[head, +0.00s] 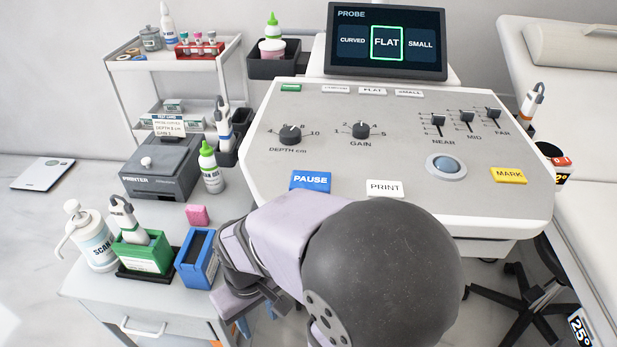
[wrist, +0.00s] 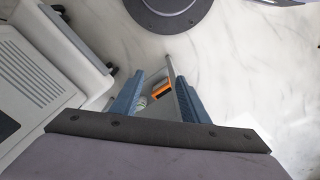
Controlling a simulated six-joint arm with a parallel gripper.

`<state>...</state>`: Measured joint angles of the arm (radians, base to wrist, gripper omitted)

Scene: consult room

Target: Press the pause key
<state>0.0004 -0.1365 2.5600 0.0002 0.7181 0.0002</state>
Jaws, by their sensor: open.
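The blue PAUSE key (head: 310,180) is on the front left of the grey console panel (head: 315,155), with its label facing up. The white PRINT key (head: 385,188) sits to its right. My arm's rounded joint and lilac link are just in front of these keys, and the PAUSE key's top stays visible. In the wrist view my gripper (wrist: 158,88) is open, its two blue fingers apart, with the floor and a strip with orange beyond them. It is not over the PAUSE key there.
A side cart at left holds a blue holder (head: 197,258), a green holder (head: 143,252), a pump bottle (head: 90,238) and a printer (head: 160,170). The screen (head: 386,41) highlights FLAT. A yellow MARK key (head: 508,175) and trackball (head: 446,167) are at right.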

